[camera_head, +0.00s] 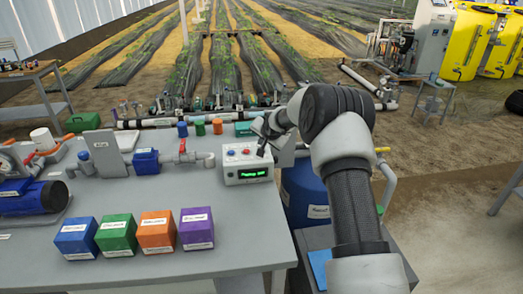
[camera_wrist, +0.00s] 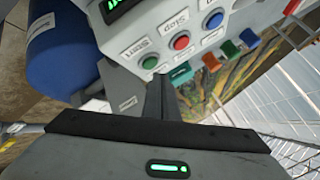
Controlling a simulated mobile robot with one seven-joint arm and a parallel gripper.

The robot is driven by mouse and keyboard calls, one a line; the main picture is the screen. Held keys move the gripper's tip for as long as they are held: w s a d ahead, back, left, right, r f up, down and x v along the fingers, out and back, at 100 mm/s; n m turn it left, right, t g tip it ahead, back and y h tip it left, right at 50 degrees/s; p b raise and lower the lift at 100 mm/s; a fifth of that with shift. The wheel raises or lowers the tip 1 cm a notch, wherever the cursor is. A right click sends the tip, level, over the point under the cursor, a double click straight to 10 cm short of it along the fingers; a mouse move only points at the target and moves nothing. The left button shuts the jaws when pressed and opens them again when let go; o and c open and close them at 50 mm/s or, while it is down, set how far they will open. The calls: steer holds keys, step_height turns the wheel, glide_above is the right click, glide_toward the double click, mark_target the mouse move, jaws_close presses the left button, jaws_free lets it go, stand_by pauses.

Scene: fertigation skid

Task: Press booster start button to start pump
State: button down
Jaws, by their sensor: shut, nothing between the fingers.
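The grey control box (camera_head: 247,165) stands at the right end of the table, with a lit green display (camera_head: 252,174) on its front. In the wrist view its sloped face carries a green button (camera_wrist: 149,62) labelled Start, a red button (camera_wrist: 181,41) labelled Stop and a blue button (camera_wrist: 214,19). My gripper (camera_head: 262,152) is over the right part of the box. In the wrist view the closed fingers (camera_wrist: 158,80) point at the box, their tips just below the green button. Whether they touch the face cannot be told. The fingers hold nothing.
Blue, green, orange and purple boxes (camera_head: 137,234) line the table's front. A valve and pipe (camera_head: 175,158) stand left of the control box. Small coloured cylinders (camera_head: 200,128) stand behind it. A blue drum (camera_head: 305,190) is beside the table, near my arm.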

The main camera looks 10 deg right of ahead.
steer(key=shift+f, duration=0.15)
stand_by(0.4)
steer(key=shift+f+b, duration=0.25)
steer(key=shift+b, duration=0.3)
steer(key=shift+f+b, duration=0.45)
stand_by(0.4)
steer(key=shift+r, duration=0.8)
steer(key=shift+r+p, duration=1.1)
steer(key=shift+r, duration=1.4)
